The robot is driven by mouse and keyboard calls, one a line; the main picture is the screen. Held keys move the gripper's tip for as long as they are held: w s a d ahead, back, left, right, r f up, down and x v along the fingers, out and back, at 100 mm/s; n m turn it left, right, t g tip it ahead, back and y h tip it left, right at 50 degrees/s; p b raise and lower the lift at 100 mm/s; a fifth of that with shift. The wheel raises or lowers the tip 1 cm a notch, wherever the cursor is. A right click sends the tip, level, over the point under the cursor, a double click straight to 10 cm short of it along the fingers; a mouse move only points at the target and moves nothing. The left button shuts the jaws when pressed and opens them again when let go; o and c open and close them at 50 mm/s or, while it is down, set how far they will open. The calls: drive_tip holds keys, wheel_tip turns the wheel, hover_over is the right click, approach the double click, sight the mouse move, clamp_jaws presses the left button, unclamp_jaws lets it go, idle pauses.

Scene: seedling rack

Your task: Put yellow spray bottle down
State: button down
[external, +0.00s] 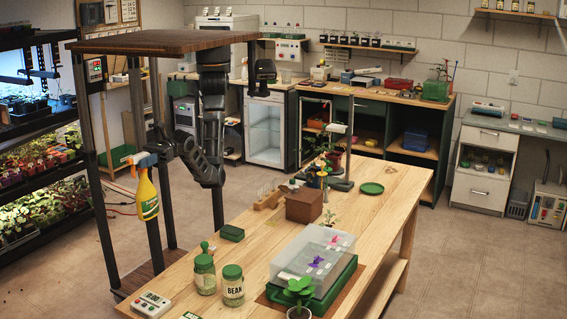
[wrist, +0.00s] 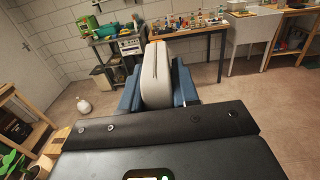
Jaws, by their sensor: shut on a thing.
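The yellow spray bottle (external: 147,195) has an orange spray head and a green label. It hangs upright in the air in the external view, left of the wooden table and clear of its top. My gripper (external: 150,158) is shut on it at the spray head. The yellow body is hidden in that view.
The wooden table (external: 385,215) holds jars (external: 233,287), a clear-lidded green tray (external: 340,281), a brown box (external: 304,206), a small green box (external: 231,233) and a scale (external: 151,304). Lit plant shelves (external: 40,165) stand at left. The table's right side has bare room.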

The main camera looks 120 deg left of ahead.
drive_tip(key=w+a+n+t, duration=0.1)
drive_tip(key=w+a+t, duration=0.15)
drive_tip(key=w, duration=0.45)
drive_tip(key=w+a+n+t+y, duration=0.1)
drive_tip(key=w+a, duration=0.3)
drive_tip(key=w, duration=0.3)
drive_tip(key=w+a+n+t, duration=0.1)
drive_tip(key=w+a+t, duration=0.1)
drive_tip(key=w+a, duration=0.3)
drive_tip(key=w+a+n+t+y+p, duration=0.1)
drive_tip(key=w+a+n+t+y, duration=0.4)
drive_tip(key=w+a, duration=1.85)
drive_tip(key=w+a+n+t+y, duration=0.2)
drive_tip(key=a+n+t+y, duration=0.35)
drive_tip(key=a, duration=3.05)
wheel_tip(320, 180, down, 11)
drive_tip(key=w+a+f, duration=0.4)
drive_tip(key=a+f, duration=0.6)
drive_tip(key=a, duration=0.1)
drive_tip(key=shift+a+f+p, duration=0.15)
drive_tip(key=shift+f+p, duration=0.15)
drive_tip(key=shift+f, duration=0.1)
drive_tip(key=shift+f+m, duration=0.2)
drive_tip(key=shift+m, duration=0.05)
